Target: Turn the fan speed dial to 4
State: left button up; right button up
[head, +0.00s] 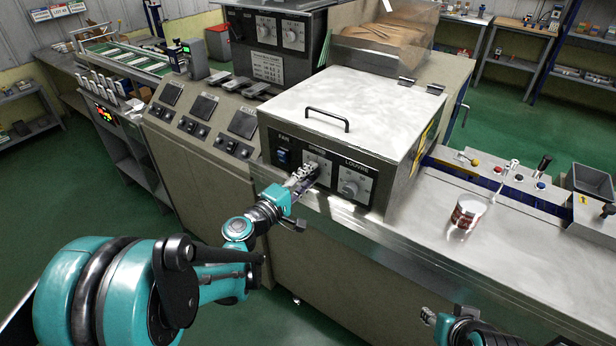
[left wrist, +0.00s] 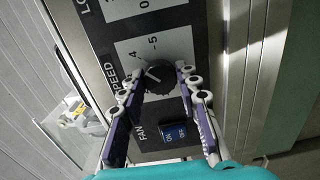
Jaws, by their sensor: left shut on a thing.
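The fan speed dial (left wrist: 161,77) is a round black knob on a panel with a pale scale, labelled SPEED. In the left wrist view a pale mark on the knob points to the upper left, towards the printed 4; the 5 is further round. I cannot tell whether it lines up exactly. My left gripper (left wrist: 154,80) is shut on the dial, with one finger on each side of it. In the head view my left gripper (head: 305,178) hides much of the dial. My right gripper (head: 430,316) is low at the right, away from the panel, its jaws too small to judge.
A blue FAN switch (left wrist: 174,131) is close to the left fingers. The louvre dial (head: 351,185) is right of the gripper on the same panel. A metal lid (head: 365,105) with a black handle is above. A red and white can (head: 467,213) stands on the right worktop.

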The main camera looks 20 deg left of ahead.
dwell(0.3)
pick_arm(q)
jog(key=o, duration=1.2)
jog(key=shift+c, duration=0.2)
jog(key=v, duration=1.2)
